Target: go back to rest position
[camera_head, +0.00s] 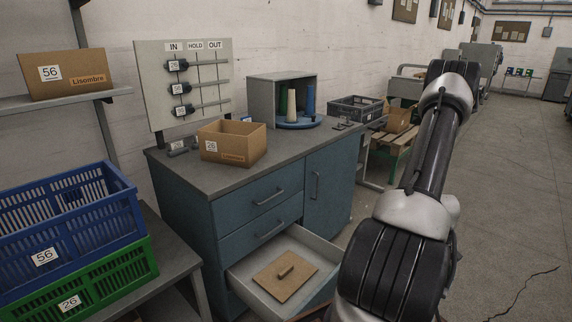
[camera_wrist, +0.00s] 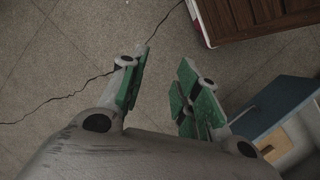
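My gripper (camera_wrist: 160,92) shows in the wrist view with its two green-padded fingers apart and nothing between them. It hangs over bare cracked floor. In the head view my arm rises at the right, in front of the aisle, and the gripper itself cannot be made out there. A blue edge, likely of this furniture, shows at the right of the wrist view.
On the cabinet top stand an open carton (camera_head: 243,143) marked 26, a grey box with cones (camera_head: 262,100) and the IN/HOLD/OUT board (camera_head: 150,80). A blue crate (camera_head: 120,215) sits on a green crate (camera_head: 135,268) at left. The open drawer sticks out near my arm. The right floor is clear.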

